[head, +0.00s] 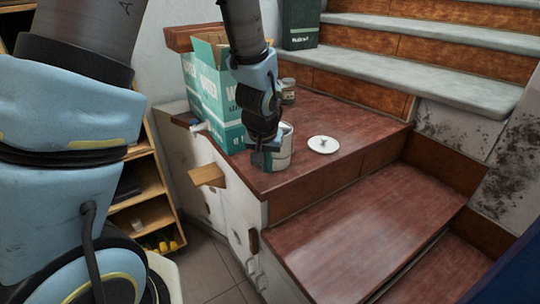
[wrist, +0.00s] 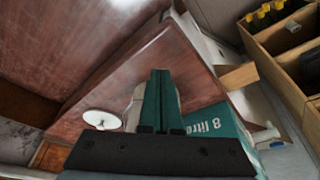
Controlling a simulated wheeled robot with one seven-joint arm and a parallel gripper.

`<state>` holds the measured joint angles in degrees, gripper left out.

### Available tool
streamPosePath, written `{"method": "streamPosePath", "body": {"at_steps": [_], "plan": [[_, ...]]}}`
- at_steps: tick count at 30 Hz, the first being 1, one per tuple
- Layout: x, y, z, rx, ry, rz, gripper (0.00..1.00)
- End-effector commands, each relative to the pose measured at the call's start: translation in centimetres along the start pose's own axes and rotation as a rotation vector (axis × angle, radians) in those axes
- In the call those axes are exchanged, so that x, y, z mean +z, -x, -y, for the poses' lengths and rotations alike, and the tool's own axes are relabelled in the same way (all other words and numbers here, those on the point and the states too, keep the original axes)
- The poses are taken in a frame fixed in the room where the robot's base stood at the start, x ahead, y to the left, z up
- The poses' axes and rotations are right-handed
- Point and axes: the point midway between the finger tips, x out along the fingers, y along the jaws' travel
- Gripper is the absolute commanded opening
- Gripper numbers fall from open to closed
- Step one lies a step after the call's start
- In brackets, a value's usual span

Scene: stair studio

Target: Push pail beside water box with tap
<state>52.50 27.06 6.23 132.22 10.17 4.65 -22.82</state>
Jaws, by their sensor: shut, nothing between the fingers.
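The water box (head: 214,100) is a teal and white carton with open flaps, standing on the dark red wooden landing. Its small white tap (head: 199,127) sticks out low on the left side. The pail (head: 285,152) is a pale can right of the box, partly hidden behind my gripper (head: 262,160). My gripper points down, shut and empty, between box and pail, close to the pail. I cannot tell whether it touches. In the wrist view, the shut green fingers (wrist: 160,95) cover most of the pail (wrist: 132,108), and the box (wrist: 213,122) is right of them.
A small jar (head: 288,90) stands behind. A dark green box (head: 300,24) stands on a stair at the back. The landing's right part is clear.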

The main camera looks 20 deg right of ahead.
Motion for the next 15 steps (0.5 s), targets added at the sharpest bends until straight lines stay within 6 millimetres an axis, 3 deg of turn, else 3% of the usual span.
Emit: {"method": "streamPosePath", "body": {"at_steps": [6,15], "plan": [[-2.9,-0.8,0.1,-0.001,0.002,0.0,0.0],[-3.9,-1.3,0.0,0.0,0.0,0.0,0.0]]}}
